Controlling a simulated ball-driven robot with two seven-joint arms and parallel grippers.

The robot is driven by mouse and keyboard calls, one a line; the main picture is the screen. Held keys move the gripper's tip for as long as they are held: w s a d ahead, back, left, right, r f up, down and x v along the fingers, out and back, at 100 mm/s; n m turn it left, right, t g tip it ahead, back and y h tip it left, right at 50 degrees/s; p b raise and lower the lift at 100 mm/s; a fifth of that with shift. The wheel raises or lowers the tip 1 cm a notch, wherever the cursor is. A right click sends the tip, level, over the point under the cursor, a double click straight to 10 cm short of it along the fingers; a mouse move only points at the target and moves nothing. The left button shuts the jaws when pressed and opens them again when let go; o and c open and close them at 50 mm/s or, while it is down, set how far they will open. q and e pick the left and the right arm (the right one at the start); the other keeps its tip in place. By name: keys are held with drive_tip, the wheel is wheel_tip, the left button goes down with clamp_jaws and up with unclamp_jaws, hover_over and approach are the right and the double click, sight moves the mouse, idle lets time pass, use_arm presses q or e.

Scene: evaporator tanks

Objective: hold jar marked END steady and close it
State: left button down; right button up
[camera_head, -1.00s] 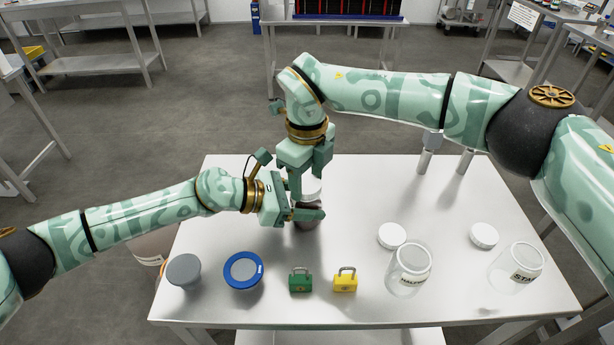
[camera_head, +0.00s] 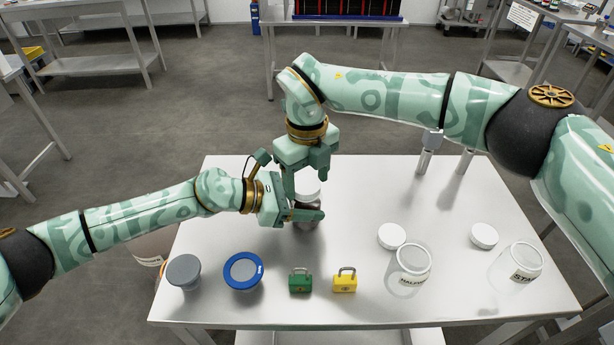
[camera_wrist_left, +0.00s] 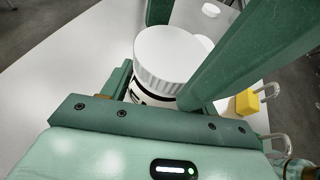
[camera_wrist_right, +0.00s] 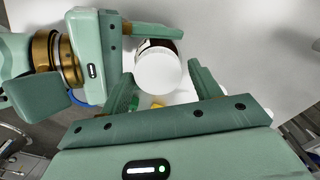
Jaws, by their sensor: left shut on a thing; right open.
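A jar (camera_wrist_left: 150,98) with a white ribbed lid (camera_wrist_left: 170,55) on top stands upright on the table, with dark contents. Its label is mostly hidden, so I cannot read END. My left gripper (camera_head: 308,214) is shut around the jar body from the left. My right gripper (camera_head: 307,188) points down from above, open, with a finger on either side of the lid. The lid (camera_wrist_right: 158,72) shows between its spread fingers in the right wrist view, with gaps. I cannot tell how tightly the lid sits.
Two open clear jars (camera_head: 411,266) (camera_head: 516,265) stand at the right, with two loose white lids (camera_head: 391,236) (camera_head: 484,236) behind them. A green padlock (camera_head: 300,282), yellow padlock (camera_head: 345,281), blue-rimmed round thing (camera_head: 243,271) and grey knob-like piece (camera_head: 184,271) line the front.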

drive_tip(key=r, duration=0.4)
drive_tip(key=shift+s+a+r, duration=0.15)
drive_tip(key=shift+a, duration=0.05)
drive_tip(key=shift+d+r, duration=0.1)
drive_tip(key=shift+c, duration=0.3)
